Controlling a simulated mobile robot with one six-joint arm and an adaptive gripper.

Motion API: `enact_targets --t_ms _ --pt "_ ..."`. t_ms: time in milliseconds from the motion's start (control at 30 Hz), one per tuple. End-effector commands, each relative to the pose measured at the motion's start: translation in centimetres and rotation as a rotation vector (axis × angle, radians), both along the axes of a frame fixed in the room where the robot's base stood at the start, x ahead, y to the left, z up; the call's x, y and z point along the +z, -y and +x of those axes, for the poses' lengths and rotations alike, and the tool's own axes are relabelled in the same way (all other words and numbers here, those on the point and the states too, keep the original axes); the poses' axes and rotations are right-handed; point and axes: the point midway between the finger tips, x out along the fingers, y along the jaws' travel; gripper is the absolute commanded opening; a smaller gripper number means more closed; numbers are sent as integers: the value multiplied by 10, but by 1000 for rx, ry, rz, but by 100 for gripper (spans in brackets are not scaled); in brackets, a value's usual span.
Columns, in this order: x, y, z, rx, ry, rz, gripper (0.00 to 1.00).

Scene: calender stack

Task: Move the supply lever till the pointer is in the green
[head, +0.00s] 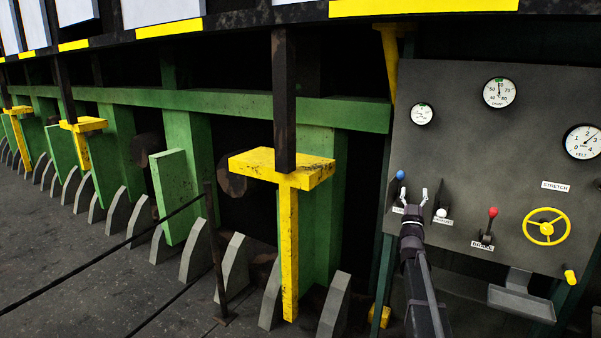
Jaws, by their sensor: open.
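The grey control panel (460,145) at the right carries several levers. The blue-knobbed lever (399,175) is at its left; its label is partly covered by my gripper, so I cannot read it fully. A white-knobbed lever (441,212) and a red-knobbed lever (492,213), labelled brake, are to its right. My gripper (415,193) is open in front of the panel, just right of the blue knob. I cannot tell whether it touches a lever.
A felt gauge (582,141) and a yellow handwheel (547,226) are at the panel's right. A grey tray (521,302) juts out below. Left of the panel stand a yellow T-shaped post (289,235), green frame parts (175,195) and several grey curved plates (232,268).

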Motion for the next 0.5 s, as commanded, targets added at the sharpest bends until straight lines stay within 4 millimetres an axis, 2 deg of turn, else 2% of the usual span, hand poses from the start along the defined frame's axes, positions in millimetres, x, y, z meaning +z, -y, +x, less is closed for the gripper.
enact_targets --t_ms 267,500 --pt "-10 -12 1 25 -95 25 79" --pt "-27 -27 0 57 -235 61 79"
